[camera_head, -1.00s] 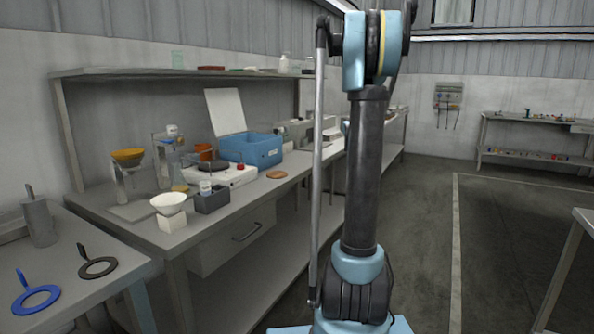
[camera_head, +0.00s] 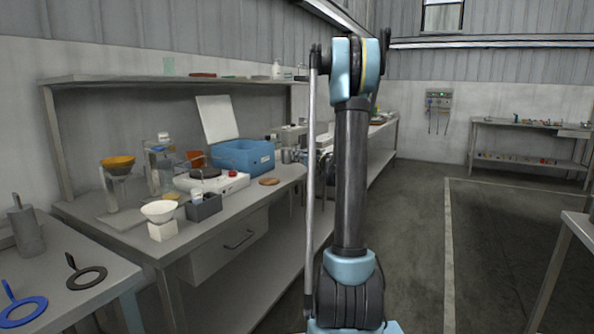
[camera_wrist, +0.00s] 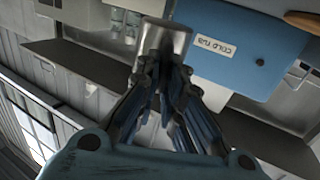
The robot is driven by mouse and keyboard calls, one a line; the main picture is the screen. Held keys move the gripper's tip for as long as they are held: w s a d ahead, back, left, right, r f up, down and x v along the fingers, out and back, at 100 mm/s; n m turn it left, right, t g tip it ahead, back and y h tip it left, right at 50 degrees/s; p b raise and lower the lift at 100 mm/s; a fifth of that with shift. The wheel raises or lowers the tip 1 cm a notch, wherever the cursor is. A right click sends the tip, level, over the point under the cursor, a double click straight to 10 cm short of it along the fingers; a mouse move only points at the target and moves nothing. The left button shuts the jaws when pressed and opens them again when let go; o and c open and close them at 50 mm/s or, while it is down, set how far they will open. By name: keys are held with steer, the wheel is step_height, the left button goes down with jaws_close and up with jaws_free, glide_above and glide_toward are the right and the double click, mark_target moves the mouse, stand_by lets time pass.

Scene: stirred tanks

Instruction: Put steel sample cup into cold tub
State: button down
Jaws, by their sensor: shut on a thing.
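The steel sample cup (camera_wrist: 167,38) is a grey metal cylinder held at the tips of my gripper (camera_wrist: 162,72) in the wrist view. My gripper's fingers are closed around its near end. The cold tub (camera_wrist: 236,50) is blue with a white "COLD" label, just right of the cup in that view. In the head view the cold tub (camera_head: 252,158) stands on the bench with a pale panel raised behind it. A small grey cylinder, seemingly the held cup (camera_head: 287,155), shows just right of the tub. My arm hides most of the gripper there.
A white hotplate device (camera_head: 222,184) stands in front of the tub, beside a round brown disc (camera_head: 269,181). A white funnel (camera_head: 160,211) and a dark grey box (camera_head: 204,207) are nearer. A shelf (camera_head: 150,79) runs above the bench.

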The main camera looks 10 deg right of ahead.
steer(key=shift+f, duration=2.4)
steer(key=c, duration=1.7)
jaws_free()
steer(key=shift+s+d, duration=0.1)
